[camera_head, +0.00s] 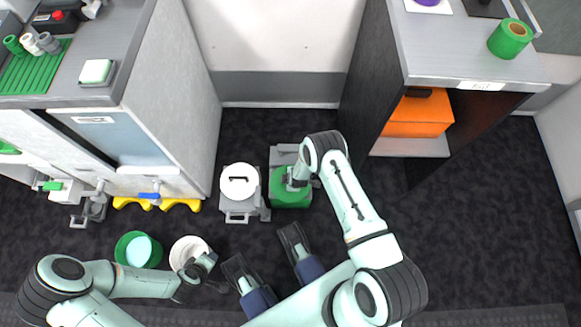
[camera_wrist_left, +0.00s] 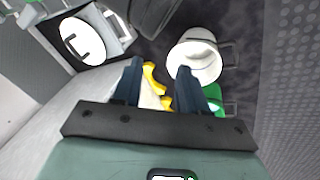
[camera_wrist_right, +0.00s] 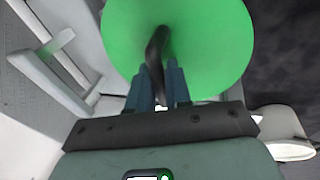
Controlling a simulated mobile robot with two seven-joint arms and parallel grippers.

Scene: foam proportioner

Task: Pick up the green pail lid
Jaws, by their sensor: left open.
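The green pail lid (camera_head: 288,199) is a round green disc at the grey stand (camera_head: 284,156) in the head view. It fills the top of the right wrist view (camera_wrist_right: 205,35), with a dark handle across it. My right gripper (camera_wrist_right: 160,75) has its fingers close together on both sides of that handle, shut on it. I cannot tell whether the lid rests on the stand or is slightly raised. My left gripper (camera_wrist_left: 157,75) is open and empty, near the white pail (camera_head: 188,250). The green pail (camera_head: 130,250) stands left of the white pail.
A white lid (camera_head: 239,186) with a dark handle lies on another grey stand, left of the green lid. Yellow objects (camera_head: 157,203) lie by the left cabinet. An orange box (camera_head: 418,115) sits in the right shelf. Dark floor is clear at the right.

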